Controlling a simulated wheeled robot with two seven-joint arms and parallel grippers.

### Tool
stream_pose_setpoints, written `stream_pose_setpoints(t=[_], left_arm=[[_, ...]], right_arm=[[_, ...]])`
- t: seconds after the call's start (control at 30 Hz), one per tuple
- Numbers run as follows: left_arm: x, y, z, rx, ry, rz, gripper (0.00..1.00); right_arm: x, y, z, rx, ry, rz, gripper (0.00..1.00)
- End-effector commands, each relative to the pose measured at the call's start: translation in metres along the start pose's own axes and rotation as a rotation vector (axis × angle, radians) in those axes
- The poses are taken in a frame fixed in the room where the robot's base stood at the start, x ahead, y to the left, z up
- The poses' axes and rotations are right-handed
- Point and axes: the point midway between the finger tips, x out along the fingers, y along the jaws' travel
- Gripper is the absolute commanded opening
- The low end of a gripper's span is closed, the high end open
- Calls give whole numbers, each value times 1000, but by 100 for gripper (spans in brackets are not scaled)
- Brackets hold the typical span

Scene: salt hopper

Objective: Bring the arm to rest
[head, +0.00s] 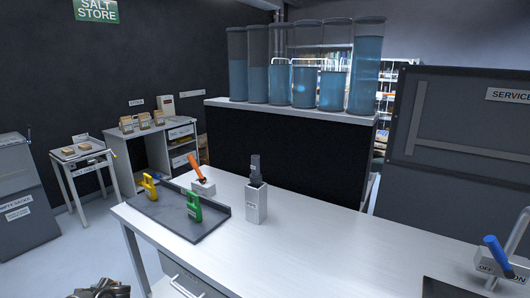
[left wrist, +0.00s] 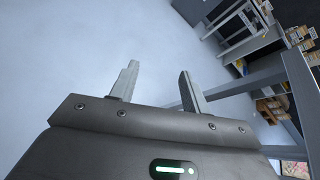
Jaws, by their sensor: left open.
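My left gripper (left wrist: 158,85) is open and empty in the left wrist view, its two fingers apart above the pale floor. In the head view only a dark part of my left arm shows at the bottom left edge, and its fingers cannot be made out there. My right gripper is not in view.
A white bench (head: 300,222) fills the front, with a dark tray (head: 175,222) holding yellow (head: 150,187) and green (head: 194,207) tools. A grey holder (head: 256,204) stands near it. A blue-handled lever (head: 497,255) is at the right. The floor (left wrist: 60,50) below my left gripper looks clear.

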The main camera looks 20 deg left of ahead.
Motion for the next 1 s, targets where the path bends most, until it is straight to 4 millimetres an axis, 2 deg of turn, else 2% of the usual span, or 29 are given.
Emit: stream_pose_setpoints(t=[0.03, 0.1, 0.2, 0.3, 0.5, 0.63, 0.7, 0.87, 1.0], left_arm=[[27, 41, -6, -69, 53, 37, 47], [58, 87, -10, -193, 130, 72, 47], [95, 150, -2, -363, 206, 111, 47], [120, 201, 16, -504, 250, 131, 47], [150, 277, 63, -706, 289, 144, 47], [161, 318, 98, -808, 299, 139, 47], [150, 330, 64, -825, 333, 170, 47], [124, 366, 4, -845, 380, 246, 47], [90, 404, -61, -868, 433, 330, 47]], right_arm=[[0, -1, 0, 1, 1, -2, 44], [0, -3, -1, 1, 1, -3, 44], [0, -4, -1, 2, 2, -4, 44], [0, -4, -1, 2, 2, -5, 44], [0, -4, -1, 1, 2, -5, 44], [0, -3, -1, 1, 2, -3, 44], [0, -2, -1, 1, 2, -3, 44], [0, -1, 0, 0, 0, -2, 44], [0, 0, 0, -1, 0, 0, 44]])
